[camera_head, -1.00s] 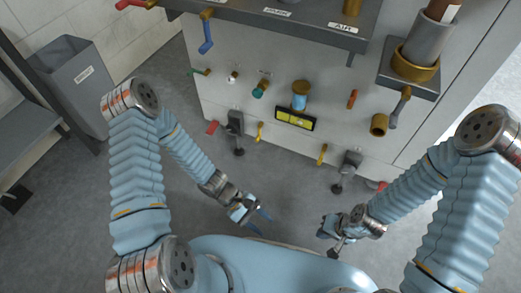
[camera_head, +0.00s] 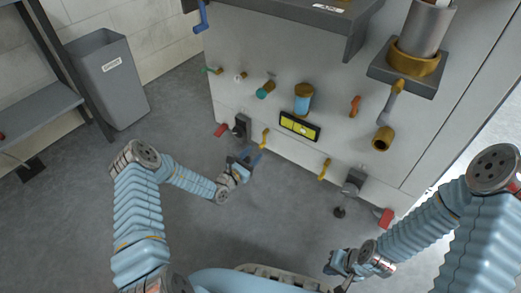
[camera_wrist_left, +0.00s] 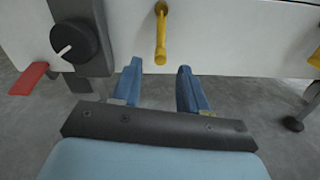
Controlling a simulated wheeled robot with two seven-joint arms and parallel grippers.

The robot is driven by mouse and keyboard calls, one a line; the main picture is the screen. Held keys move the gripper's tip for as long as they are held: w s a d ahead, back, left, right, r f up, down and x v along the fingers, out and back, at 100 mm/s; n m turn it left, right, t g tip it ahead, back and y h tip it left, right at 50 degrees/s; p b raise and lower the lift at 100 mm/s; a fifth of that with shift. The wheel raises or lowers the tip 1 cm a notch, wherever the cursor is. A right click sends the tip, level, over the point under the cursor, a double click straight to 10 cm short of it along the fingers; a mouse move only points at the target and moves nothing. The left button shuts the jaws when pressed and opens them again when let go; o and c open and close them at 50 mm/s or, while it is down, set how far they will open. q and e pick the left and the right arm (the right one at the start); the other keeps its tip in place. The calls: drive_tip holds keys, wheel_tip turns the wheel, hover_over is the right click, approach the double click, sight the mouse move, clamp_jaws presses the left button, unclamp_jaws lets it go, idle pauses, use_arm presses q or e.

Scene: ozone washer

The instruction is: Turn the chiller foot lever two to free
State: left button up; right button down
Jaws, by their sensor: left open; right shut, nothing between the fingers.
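Two red foot levers stick out low on the white cabinet. The left red lever (camera_head: 220,130) sits beside a dark foot mount (camera_head: 240,126); the right red lever (camera_head: 385,218) is beside another dark foot (camera_head: 353,182). I cannot read which is number two. The left lever (camera_wrist_left: 28,78) also shows in the left wrist view, left of a black knob with a white pointer (camera_wrist_left: 74,42). My left gripper (camera_head: 250,160) is open and empty, in front of and right of that foot. Its fingers (camera_wrist_left: 158,82) are below a yellow handle (camera_wrist_left: 160,35). My right gripper (camera_head: 334,264) is shut and empty, near my body.
Yellow handles (camera_head: 324,170) hang low on the cabinet front, with a yellow-and-black display (camera_head: 299,126) above. A grey shelf with a brass-collared cylinder (camera_head: 414,62) juts out at the right. A grey bin (camera_head: 112,80) stands at the left.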

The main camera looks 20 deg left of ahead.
sight(260, 147)
use_arm(q)
drive_tip(key=b+x, duration=0.1)
drive_tip(key=x, duration=0.4)
drive_tip(key=shift+w+d, duration=0.1)
drive_tip(key=shift+w, duration=0.1)
clamp_jaws()
